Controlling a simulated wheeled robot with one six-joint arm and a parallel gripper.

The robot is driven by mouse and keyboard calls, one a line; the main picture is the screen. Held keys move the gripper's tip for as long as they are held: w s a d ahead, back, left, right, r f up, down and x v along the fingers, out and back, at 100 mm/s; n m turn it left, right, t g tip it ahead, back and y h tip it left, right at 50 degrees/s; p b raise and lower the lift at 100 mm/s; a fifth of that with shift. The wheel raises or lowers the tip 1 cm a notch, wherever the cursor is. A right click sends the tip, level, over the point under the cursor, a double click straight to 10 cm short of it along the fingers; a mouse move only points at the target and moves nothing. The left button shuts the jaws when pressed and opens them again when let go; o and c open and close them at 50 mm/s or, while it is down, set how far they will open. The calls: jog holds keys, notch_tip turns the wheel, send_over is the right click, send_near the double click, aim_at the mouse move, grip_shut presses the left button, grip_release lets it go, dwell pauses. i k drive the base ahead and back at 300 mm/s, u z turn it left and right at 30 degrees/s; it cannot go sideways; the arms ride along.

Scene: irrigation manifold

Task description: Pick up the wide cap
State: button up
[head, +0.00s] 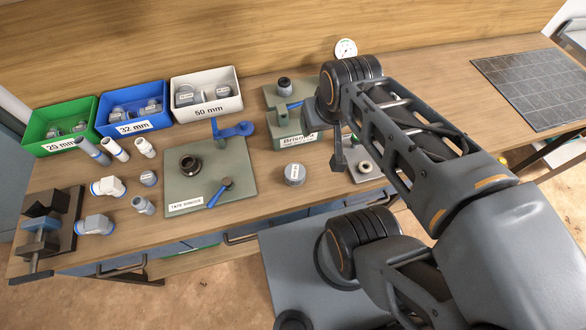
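A wide grey cap (294,174), round and short with a small pale label, stands on the wooden bench just right of the green-grey plate. It looks upright and nothing touches it. My gripper (338,160) is above the bench to the right of the cap, apart from it. My arm comes in from the right, and the wrist hides much of the gripper. Its fingers show too small and dark to tell whether they are open.
A smaller cap (148,178) stands among several pipe fittings at left. Green (38,127), blue (107,127) and white (181,110) bins stand behind. The green-grey plate (240,196) bears a collar and blue-handled parts. A green block fixture (285,131) stands behind the wide cap.

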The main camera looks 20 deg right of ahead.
aim_at(295, 173)
jog(key=u, duration=0.05)
jog(key=k, duration=0.5)
jog(key=u, duration=3.25)
jog(key=k, duration=0.85)
jog(key=z, duration=1.7)
